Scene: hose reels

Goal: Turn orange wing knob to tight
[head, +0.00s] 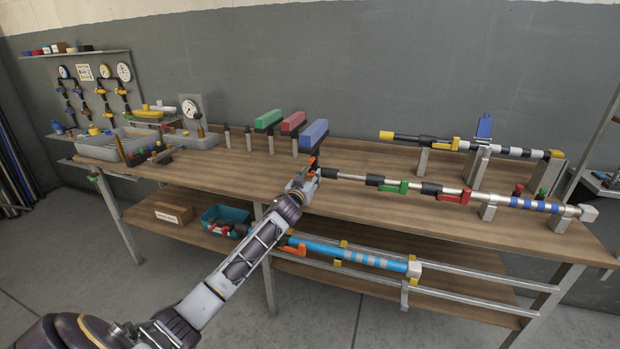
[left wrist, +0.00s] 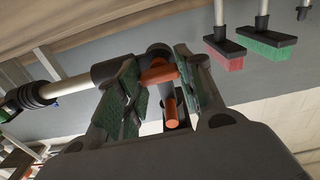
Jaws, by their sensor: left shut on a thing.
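The orange wing knob (left wrist: 160,74) shows in the left wrist view between the two green-padded fingers of my left gripper (left wrist: 157,66). It sits at the end of a dark fitting (left wrist: 104,74) on a metal pipe. In the head view my left gripper (head: 306,178) is at the left end of the long pipe (head: 348,177) above the workbench, and a small orange part of the knob (head: 313,162) shows there. The gripper is shut on the knob, which the fingers partly hide. The knob's tightness cannot be told. My right gripper is not in view.
Green, red and blue brush-like blocks (head: 313,133) stand on posts just behind the gripper. Green (head: 393,187) and red handles sit along the pipe to the right. A second pole (head: 470,145) lies on stands behind. The front benchtop (head: 400,215) is clear.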

